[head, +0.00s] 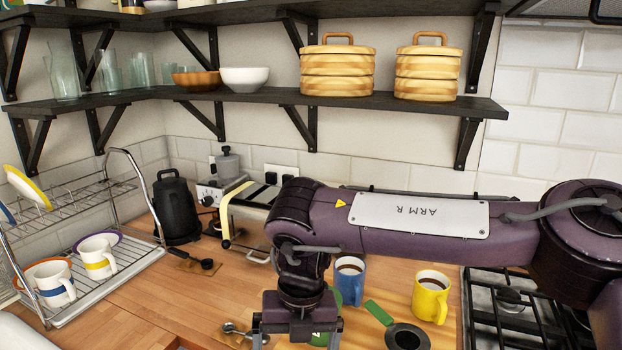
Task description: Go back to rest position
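My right arm reaches in from the right across the worktop. My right gripper (297,341) points down at the bottom edge of the head view, in front of the blue mug. Its two fingers stand wide apart, so it looks open; the tips run to the picture's edge. A green item (322,339) shows partly behind the right finger, and I see no firm grip on it. My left gripper and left arm are out of view.
A blue mug (349,281) and a yellow mug (431,297) with dark drink stand near the gripper. A toaster (247,215), black kettle (175,207), dish rack (95,275) and gas hob (512,310) surround the wooden worktop (190,300). A shelf (250,101) hangs above.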

